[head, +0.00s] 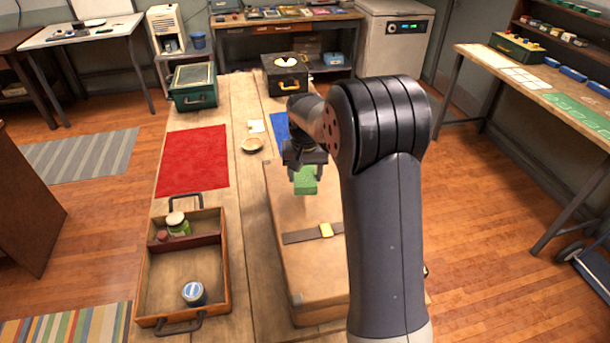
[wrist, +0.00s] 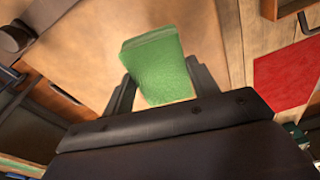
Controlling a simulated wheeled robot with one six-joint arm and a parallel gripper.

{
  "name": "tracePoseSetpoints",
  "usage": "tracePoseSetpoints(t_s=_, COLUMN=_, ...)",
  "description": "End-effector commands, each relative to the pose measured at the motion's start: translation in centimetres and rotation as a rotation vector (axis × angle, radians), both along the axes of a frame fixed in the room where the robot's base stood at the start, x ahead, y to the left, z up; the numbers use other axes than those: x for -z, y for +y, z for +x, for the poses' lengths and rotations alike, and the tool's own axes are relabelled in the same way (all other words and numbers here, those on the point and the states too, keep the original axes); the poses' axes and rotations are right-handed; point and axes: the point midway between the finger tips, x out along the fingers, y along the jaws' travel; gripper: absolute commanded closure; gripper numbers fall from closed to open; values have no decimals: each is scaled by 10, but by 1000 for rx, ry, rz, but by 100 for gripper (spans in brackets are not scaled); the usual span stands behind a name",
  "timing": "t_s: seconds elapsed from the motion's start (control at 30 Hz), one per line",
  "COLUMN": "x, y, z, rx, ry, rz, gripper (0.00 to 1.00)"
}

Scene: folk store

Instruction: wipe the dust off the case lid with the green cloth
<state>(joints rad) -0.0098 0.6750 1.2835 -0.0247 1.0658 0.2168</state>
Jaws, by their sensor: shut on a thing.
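My gripper (head: 305,172) is shut on the green cloth (head: 306,182), a folded block, over the far part of the case lid (head: 305,268). In the wrist view the cloth (wrist: 158,65) sits between the two fingers of my gripper (wrist: 155,95), with the tan case lid (wrist: 75,50) around it. I cannot tell whether the cloth touches the lid. My arm hides the right side of the case. Dust is hard to make out on the lid.
An open wooden tray (head: 225,265) with jars stands left of the case. A red mat (head: 193,160) and a small round dish (head: 252,145) lie farther back. A green box (head: 194,97) and a dark case (head: 285,85) stand at the table's far end.

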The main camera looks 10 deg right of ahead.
Motion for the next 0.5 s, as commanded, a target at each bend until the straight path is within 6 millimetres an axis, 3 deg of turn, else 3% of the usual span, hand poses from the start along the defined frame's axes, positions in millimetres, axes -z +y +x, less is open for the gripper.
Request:
tracePoseSetpoints(t_s=0.33, x=-3, y=0, z=0, rx=0, ry=0, rz=0, gripper=62)
tracePoseSetpoints(t_s=0.5, x=-17, y=0, z=0, rx=0, ry=0, rz=0, gripper=62)
